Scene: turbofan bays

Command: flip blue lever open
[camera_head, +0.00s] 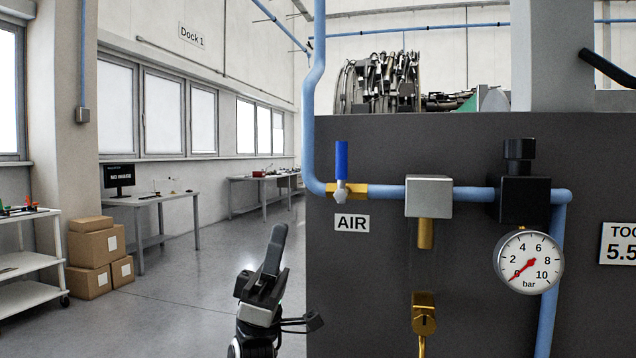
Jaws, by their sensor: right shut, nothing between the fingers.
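The blue lever (341,160) stands upright on a brass valve (355,190) in the blue air pipe (386,192), above the AIR label (351,223). The lever points straight up, across the pipe's horizontal run. My right gripper (278,236) is at the lower middle, left of the grey panel (375,275). Its fingers point up and are shut with nothing between them. It is below and to the left of the lever, apart from it. My left gripper is not in view.
Right of the valve are a grey block (429,196), a black regulator (525,195) and a pressure gauge (528,262) with its needle near zero. A brass padlock-like part (424,313) hangs below. Open floor, boxes (97,255) and tables lie left.

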